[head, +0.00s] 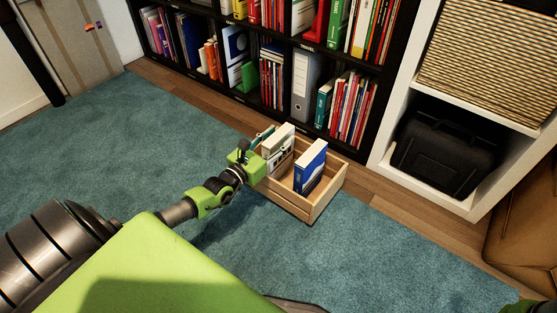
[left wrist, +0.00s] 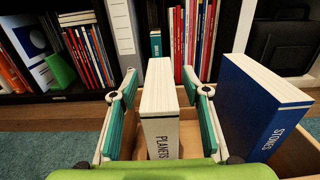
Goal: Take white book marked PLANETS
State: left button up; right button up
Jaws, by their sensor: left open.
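The white book marked PLANETS (left wrist: 160,103) stands upright in a wooden crate, its spine label facing the left wrist camera. In the head view the white book (head: 279,142) shows at the crate's left side, partly hidden by my gripper. My left gripper (left wrist: 159,74) is open, with one teal-padded finger on each side of the book. A gap shows on both sides, so it is not closed on the book. In the head view my left gripper (head: 265,153) is at the crate's left edge.
The wooden crate (head: 327,196) stands on the blue carpet (head: 130,160). A blue book marked STONES (left wrist: 262,108) leans right of the white book. A dark bookshelf (head: 205,95) stands behind. A black case (head: 445,153) sits in a white shelf at right.

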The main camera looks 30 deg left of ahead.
pick_arm(q)
jog(key=shift+w, duration=0.25)
grip_shut()
jog(key=shift+r, duration=0.15)
